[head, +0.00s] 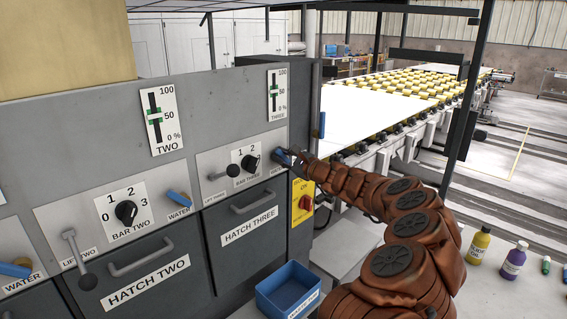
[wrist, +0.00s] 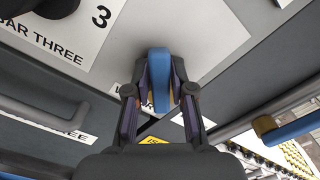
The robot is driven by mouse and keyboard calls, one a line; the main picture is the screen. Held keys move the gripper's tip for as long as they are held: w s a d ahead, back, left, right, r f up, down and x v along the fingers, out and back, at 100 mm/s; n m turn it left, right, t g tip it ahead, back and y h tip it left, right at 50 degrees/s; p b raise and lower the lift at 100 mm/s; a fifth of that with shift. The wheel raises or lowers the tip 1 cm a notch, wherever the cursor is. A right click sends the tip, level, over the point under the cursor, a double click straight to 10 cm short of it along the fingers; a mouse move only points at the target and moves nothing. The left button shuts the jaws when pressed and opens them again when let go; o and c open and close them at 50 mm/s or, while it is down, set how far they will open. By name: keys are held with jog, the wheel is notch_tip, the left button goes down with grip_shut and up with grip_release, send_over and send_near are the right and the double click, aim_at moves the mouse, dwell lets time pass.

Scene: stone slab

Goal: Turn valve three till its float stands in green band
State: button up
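Valve three is the blue lever handle (wrist: 160,80) at the right end of the BAR THREE panel; it also shows in the head view (head: 282,157). My gripper (head: 291,158) is at this handle, with one finger on each side of it. In the wrist view my gripper (wrist: 162,88) looks closed onto the handle, its pads against or very near its sides. Gauge three (head: 276,93) stands above on the grey panel. Its float looks near the 50 mark, beside small green marks; whether it is inside the band is too small to tell.
The BAR THREE knob (head: 250,163) and a lift lever (head: 232,171) sit left of the valve. HATCH THREE (head: 249,230) is below. A yellow switch plate (head: 302,205) is at right, and a blue bin (head: 288,290) stands below. Bottles (head: 480,245) stand at lower right.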

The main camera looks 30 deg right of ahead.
jog(key=shift+o, duration=1.3)
jog(key=v, duration=1.8)
jog(key=shift+b, duration=0.35)
jog(key=shift+w, duration=0.1)
